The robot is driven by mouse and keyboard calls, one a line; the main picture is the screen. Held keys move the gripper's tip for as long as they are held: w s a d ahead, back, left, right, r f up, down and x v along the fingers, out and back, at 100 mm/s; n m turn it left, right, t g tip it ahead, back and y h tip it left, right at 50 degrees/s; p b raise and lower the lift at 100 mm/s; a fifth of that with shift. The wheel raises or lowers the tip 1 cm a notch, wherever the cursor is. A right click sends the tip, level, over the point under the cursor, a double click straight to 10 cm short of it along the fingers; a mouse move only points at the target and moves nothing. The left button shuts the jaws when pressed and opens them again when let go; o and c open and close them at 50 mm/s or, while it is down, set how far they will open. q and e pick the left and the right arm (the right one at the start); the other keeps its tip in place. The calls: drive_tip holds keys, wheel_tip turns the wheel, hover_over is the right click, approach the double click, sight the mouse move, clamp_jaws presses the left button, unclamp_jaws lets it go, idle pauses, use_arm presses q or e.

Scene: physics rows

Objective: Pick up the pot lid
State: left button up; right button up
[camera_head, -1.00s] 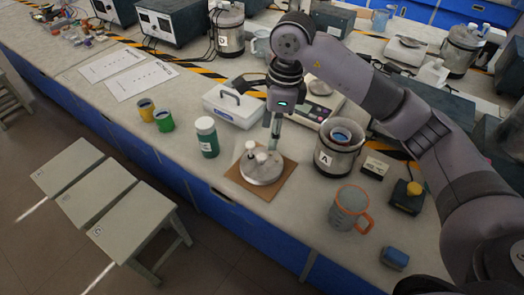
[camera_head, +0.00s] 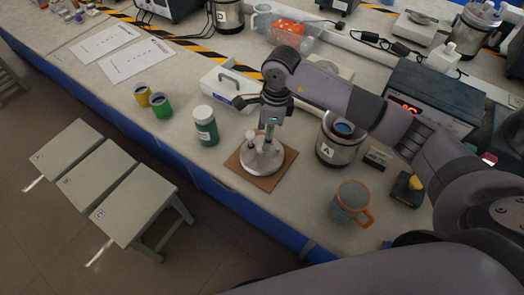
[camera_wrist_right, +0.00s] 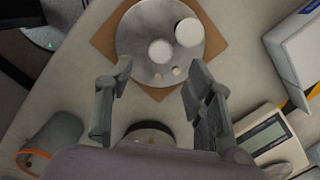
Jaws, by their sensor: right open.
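The pot lid (camera_head: 263,163) is a round grey metal disc with white knobs on top, lying flat on a brown square board (camera_head: 282,172). It also shows at the top of the right wrist view (camera_wrist_right: 138,42). My right gripper (camera_head: 267,139) points down just above the lid, its lower end overlapping the knobs in the head view. In the wrist view the fingers (camera_wrist_right: 158,72) are spread with nothing between them, and the knobs appear beyond the fingertips. I cannot tell whether they touch. The metal pot marked A (camera_head: 336,148) stands to the right. My left gripper is not in view.
A green bottle (camera_head: 205,127) stands left of the board. A white box with a handle (camera_head: 226,88) is behind it. A grey mug with an orange handle (camera_head: 349,203) stands front right. Yellow and green cups (camera_head: 161,106) are farther left.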

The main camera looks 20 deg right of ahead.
sight(262, 152)
drive_tip(key=shift+a+f, duration=0.15)
drive_tip(key=shift+f, duration=0.3)
drive_tip(key=f, duration=0.1)
drive_tip(key=f+p, duration=0.1)
drive_tip(key=f, duration=0.1)
drive_tip(key=f+p, duration=0.1)
drive_tip(key=shift+w+a+f, duration=0.15)
drive_tip(key=shift+a+f, duration=0.05)
drive_tip(key=shift+a, duration=0.2)
drive_tip(key=shift+f, duration=0.2)
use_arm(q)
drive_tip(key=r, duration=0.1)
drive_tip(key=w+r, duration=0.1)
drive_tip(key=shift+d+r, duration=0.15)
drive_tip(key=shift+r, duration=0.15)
use_arm(e)
drive_tip(key=shift+c, duration=0.4)
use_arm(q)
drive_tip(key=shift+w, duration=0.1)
use_arm(e)
clamp_jaws()
